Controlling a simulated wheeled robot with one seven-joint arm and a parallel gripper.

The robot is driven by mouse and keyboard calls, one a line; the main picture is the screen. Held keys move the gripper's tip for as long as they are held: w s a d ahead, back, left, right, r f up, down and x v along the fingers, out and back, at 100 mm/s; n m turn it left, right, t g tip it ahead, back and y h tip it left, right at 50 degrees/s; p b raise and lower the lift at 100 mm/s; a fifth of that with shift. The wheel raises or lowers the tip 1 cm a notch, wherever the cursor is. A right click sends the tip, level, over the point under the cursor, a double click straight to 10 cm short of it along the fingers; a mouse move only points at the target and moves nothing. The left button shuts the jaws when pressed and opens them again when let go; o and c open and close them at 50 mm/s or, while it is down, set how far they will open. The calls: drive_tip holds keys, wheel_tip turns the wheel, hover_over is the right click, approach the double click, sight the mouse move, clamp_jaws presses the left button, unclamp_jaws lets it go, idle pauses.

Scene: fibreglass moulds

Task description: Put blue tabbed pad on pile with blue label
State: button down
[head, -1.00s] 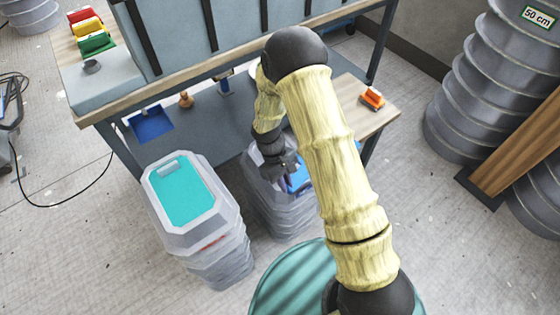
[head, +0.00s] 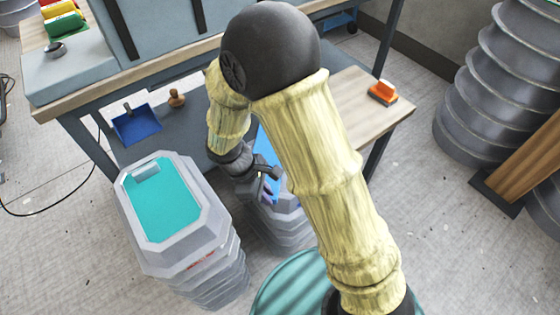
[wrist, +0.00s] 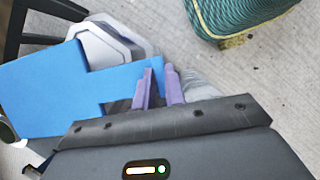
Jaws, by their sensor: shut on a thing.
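My gripper (wrist: 158,88) has purple fingers that are shut on the tab of the blue tabbed pad (wrist: 45,85). The flat pad extends left from the fingers in the wrist view. In the head view, the pad (head: 265,152) shows as a blue sliver partly hidden behind my arm, and my gripper (head: 268,187) is above the right grey mould pile (head: 283,228). That pile is mostly hidden by my arm, and I see no label on it. Its pale rim (wrist: 100,42) seems to show beyond the pad in the wrist view. The left grey pile (head: 200,258) has a red label and a teal pad (head: 163,200) on top.
A workbench (head: 75,105) stands behind the piles, with a blue dustpan (head: 137,124) and a wooden-handled tool (head: 176,98) on its lower shelf. An orange-handled tool (head: 383,92) lies on a wooden top at right. A teal ribbed drum (head: 290,285) is close in front.

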wheel_tip(320, 180, down, 6)
drive_tip(key=b, duration=0.2)
drive_tip(key=shift+f, duration=0.25)
drive_tip(key=shift+f+b, duration=0.85)
drive_tip(key=shift+f, duration=0.95)
drive_tip(key=shift+f, duration=0.15)
drive_tip(key=c, duration=1.5)
unclamp_jaws()
drive_tip(key=shift+o, duration=0.2)
drive_tip(key=p+v, duration=0.4)
drive_tip(key=v, duration=0.8)
